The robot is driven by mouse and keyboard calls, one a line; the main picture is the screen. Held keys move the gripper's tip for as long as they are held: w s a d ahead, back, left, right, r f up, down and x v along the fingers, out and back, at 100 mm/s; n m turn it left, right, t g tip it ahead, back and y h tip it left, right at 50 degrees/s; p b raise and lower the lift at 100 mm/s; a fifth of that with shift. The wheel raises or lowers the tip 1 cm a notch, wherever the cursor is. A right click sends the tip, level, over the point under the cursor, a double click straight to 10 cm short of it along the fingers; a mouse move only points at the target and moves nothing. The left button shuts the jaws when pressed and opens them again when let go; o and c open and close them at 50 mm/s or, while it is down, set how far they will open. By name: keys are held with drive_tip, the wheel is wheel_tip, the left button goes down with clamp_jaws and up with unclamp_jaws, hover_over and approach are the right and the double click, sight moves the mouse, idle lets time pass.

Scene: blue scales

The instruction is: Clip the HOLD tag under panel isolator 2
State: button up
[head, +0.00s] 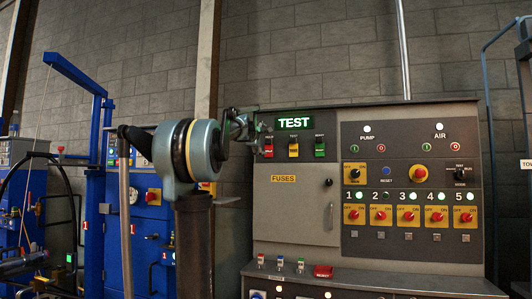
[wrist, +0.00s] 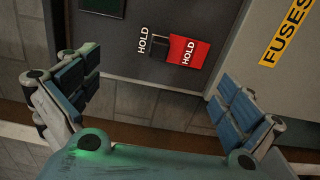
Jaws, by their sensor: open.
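The red HOLD tag (head: 268,147) hangs at the panel's upper left, beside a yellow TEST tag and a green READY tag. In the wrist view the HOLD tag (wrist: 186,52) is near the top centre, next to a printed HOLD label. My gripper (head: 250,125) is near the tag in the head view and partly overlaps the panel's left edge. In the wrist view its fingers (wrist: 158,95) are spread wide, with nothing between them; the tag lies ahead. Isolator 2 (head: 381,215) has a red knob on a yellow plate; its lamp looks dark. A small grey square (head: 381,237) below it looks bare.
Isolators 1, 3, 4 and 5 have lit lamps. The FUSES door (head: 304,208) with its handle lies between the tags and the isolators. A ledge (head: 370,280) with small coloured items and a red block (head: 323,271) juts out below. Blue machinery (head: 95,160) stands at left.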

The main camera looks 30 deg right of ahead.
sight(267, 142)
drive_tip(key=shift+d, duration=0.1)
drive_tip(key=shift+x, duration=4.4)
drive_tip(key=shift+f, duration=0.7)
clamp_jaws()
drive_tip(key=shift+s, duration=0.1)
drive_tip(key=shift+v, duration=2.8)
drive_tip(key=shift+a, duration=0.2)
